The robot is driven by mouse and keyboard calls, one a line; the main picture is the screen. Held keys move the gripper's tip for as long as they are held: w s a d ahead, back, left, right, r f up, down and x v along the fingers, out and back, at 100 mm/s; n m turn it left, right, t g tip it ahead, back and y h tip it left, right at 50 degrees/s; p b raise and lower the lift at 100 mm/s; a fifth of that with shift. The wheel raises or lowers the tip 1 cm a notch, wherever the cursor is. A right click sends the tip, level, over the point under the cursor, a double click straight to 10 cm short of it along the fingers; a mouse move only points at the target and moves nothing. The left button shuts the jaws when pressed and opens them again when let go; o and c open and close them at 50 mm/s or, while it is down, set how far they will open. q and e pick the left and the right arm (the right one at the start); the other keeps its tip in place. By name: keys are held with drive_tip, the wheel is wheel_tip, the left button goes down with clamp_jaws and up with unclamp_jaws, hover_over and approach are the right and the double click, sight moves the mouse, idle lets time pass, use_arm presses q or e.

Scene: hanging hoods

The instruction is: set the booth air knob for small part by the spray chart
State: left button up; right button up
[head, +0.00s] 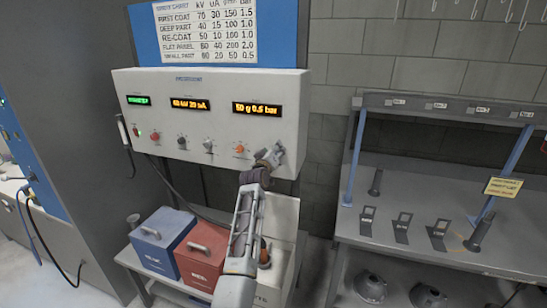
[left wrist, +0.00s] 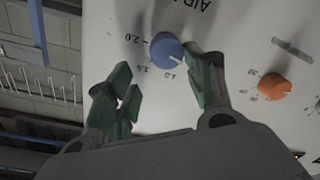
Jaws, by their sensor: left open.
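The spray chart (head: 207,32) above the panel lists a small part row ending in 50 and 0.5. The right display (head: 257,109) on the white control panel (head: 215,90) appears to read 50 g and 0.5 bar. The blue air knob (left wrist: 168,51) shows in the left wrist view, its white mark pointing toward the right finger, past the 1.0. My left gripper (head: 273,156) is at the panel's lower right; it hides the knob in the head view. In the left wrist view its fingers (left wrist: 162,88) are apart, the right one beside the knob; contact is unclear.
Blue (head: 163,240) and red (head: 201,256) boxes stand on the cart below. A grey rack (head: 440,225) stands at right.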

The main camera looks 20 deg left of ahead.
sight(276, 131)
use_arm(q)
drive_tip(key=r, duration=0.6)
drive_tip(key=shift+d+r, duration=0.2)
drive_tip(key=shift+a+r, duration=0.1)
drive_tip(key=shift+r, duration=0.35)
